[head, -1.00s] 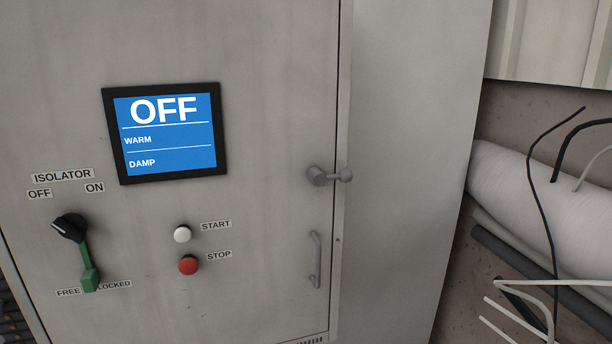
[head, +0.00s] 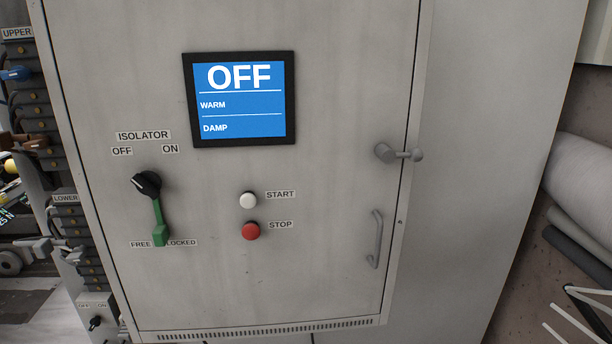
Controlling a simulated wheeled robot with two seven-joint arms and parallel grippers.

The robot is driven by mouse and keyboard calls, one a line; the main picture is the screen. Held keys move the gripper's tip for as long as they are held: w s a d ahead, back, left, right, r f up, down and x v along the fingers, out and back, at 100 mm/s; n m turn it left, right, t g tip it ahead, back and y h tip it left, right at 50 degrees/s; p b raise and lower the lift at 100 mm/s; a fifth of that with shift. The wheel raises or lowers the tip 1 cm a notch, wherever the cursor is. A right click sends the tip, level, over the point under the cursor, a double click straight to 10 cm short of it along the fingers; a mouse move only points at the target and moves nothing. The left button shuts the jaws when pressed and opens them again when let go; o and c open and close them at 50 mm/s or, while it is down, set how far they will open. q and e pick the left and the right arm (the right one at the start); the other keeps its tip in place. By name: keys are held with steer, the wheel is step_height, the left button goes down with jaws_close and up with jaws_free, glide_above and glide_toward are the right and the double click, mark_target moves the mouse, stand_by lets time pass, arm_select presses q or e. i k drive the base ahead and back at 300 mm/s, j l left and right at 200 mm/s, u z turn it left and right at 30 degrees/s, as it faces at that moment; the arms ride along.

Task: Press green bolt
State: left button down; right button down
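The green bolt (head: 160,225) is a green lever on the grey cabinet door (head: 320,270). It hangs down from below the black isolator knob (head: 147,184), and its thicker lower end sits between the FREE and LOCKED labels. The knob's white mark points to the upper left, toward OFF. Neither of my grippers is in the head view.
A screen (head: 240,98) reads OFF, WARM, DAMP. A white START button (head: 248,200) and a red STOP button (head: 251,231) sit right of the bolt. A door latch (head: 398,153) and handle (head: 376,240) stick out at right. Terminal blocks (head: 28,100) line the left side.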

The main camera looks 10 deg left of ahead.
mark_target(159, 235)
steer(key=j+u, duration=0.1)
steer(key=u, duration=0.65)
steer(key=i+j+u, duration=0.1)
steer(key=u, duration=0.25)
